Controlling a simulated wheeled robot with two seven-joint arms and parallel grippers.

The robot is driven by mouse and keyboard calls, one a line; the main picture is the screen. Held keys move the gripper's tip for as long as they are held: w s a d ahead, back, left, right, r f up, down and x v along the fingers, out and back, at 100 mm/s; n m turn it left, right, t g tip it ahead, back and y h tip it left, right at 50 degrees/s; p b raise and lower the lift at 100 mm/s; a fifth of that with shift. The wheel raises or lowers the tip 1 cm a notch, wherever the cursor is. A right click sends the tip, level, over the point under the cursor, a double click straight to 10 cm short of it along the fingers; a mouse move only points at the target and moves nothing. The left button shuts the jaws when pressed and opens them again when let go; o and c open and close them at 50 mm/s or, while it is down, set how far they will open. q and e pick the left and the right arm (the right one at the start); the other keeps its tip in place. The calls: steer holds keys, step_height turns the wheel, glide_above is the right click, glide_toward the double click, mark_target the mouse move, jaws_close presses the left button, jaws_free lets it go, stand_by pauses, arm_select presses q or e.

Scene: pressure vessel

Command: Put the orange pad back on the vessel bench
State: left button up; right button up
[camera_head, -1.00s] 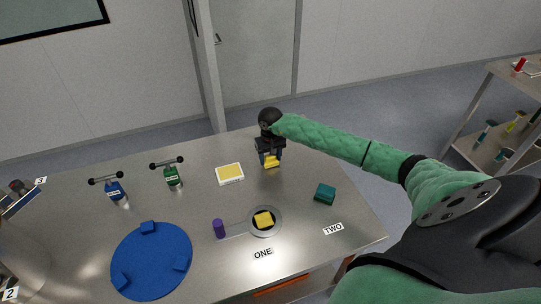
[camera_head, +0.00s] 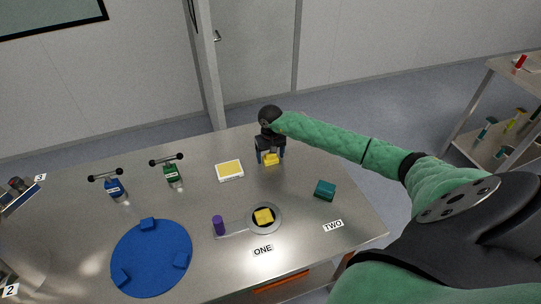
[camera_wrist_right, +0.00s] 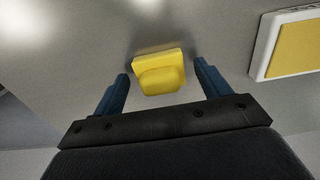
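I see no clearly orange pad on the bench (camera_head: 202,205); the pads in view look yellow. A small yellow block (camera_head: 270,159) stands near the bench's back edge. My right gripper (camera_head: 270,152) is above it with fingers apart. In the right wrist view the yellow block (camera_wrist_right: 160,72) lies between and slightly beyond the two blue fingertips, with a gap on both sides. Another yellow pad (camera_head: 264,216) sits on a round grey plate by the label ONE. My left gripper is not in view.
A white-rimmed tray with a yellow face (camera_head: 229,170) lies left of my right gripper. A teal block (camera_head: 325,190), purple cylinder (camera_head: 218,225), blue disc (camera_head: 152,257) and blue (camera_head: 114,188) and green (camera_head: 173,174) handled pieces stand around. An orange strip (camera_head: 280,284) shows below the front edge.

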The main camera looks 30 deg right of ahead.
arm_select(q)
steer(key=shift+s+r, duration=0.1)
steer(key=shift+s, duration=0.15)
arm_select(e)
steer(key=shift+r, duration=0.1)
steer(key=shift+r, duration=0.1)
steer(key=shift+r+b, duration=0.35)
steer(key=shift+r, duration=1)
step_height(320, 180, up, 7)
steer(key=b, duration=0.3)
steer(key=shift+r, duration=0.2)
arm_select(q)
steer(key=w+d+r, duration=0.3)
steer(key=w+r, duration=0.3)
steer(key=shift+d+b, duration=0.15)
steer(key=shift+b, duration=0.2)
arm_select(e)
steer(key=shift+r, duration=0.9)
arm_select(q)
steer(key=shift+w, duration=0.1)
